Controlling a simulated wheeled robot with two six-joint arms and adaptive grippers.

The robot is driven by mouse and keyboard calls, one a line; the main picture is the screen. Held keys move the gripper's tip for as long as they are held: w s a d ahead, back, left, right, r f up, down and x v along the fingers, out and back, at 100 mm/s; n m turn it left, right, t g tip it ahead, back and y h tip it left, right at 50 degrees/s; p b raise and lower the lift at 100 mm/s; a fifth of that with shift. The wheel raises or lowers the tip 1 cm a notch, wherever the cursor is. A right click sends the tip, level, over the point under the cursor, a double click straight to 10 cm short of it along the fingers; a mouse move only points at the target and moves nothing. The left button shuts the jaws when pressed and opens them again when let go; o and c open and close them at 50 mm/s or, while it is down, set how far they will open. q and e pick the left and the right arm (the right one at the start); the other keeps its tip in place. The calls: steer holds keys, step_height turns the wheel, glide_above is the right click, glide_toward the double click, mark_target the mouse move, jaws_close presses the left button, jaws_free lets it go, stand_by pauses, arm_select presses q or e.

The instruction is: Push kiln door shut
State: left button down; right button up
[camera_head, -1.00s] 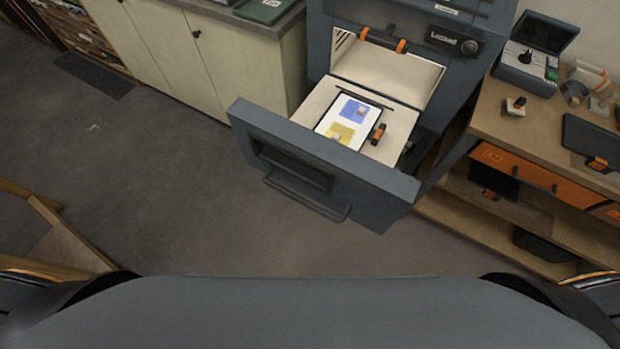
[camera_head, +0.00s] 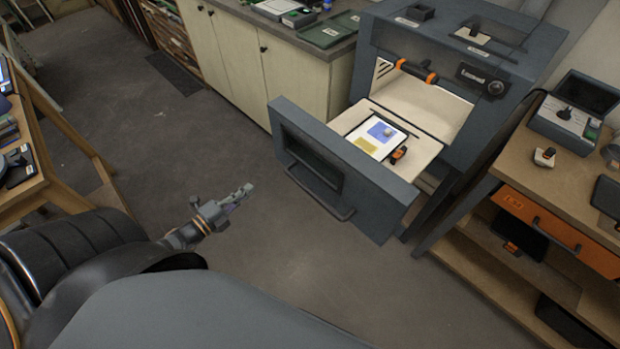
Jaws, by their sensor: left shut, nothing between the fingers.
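The kiln (camera_head: 515,62) is a dark grey box at the upper right. Its door (camera_head: 385,205) is a grey front panel with a window and a bar handle (camera_head: 322,196), drawn out on a pale sliding shelf (camera_head: 426,150). On the shelf lies a white sheet (camera_head: 362,145) with blue and yellow areas and an orange-and-black item (camera_head: 398,155) beside it. My left gripper (camera_head: 247,189) is shut and empty over the floor, to the left of the door and apart from it. My right gripper is not in view.
A wooden bench (camera_head: 540,180) with an orange drawer (camera_head: 555,228) stands close to the kiln's right. Pale cabinets (camera_head: 290,80) stand at its left. A wooden table (camera_head: 30,190) is at the far left. The floor (camera_head: 260,262) before the door is clear.

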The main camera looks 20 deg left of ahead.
arm_select(q)
step_height(320, 180, up, 2)
steer(key=d+m+h, duration=0.1)
steer(key=d, duration=0.1)
steer(key=b, duration=0.3)
glide_toward(295, 155)
steer(key=w, duration=0.3)
steer(key=w+d, duration=0.1)
steer(key=w, duration=0.1)
steer(key=shift+w+d+m, duration=0.2)
steer(key=shift+d+m, duration=0.1)
steer(key=shift+d, duration=0.1)
steer(key=shift+w+d+h, duration=0.25)
steer(key=shift+w+h, duration=0.05)
steer(key=shift+w, duration=0.15)
steer(key=shift+f, duration=0.1)
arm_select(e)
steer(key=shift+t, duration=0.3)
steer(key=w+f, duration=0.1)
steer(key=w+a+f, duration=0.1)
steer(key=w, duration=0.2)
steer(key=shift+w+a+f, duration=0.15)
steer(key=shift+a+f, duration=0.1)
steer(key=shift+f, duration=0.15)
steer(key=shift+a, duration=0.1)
arm_select(q)
steer(key=shift+w, duration=0.1)
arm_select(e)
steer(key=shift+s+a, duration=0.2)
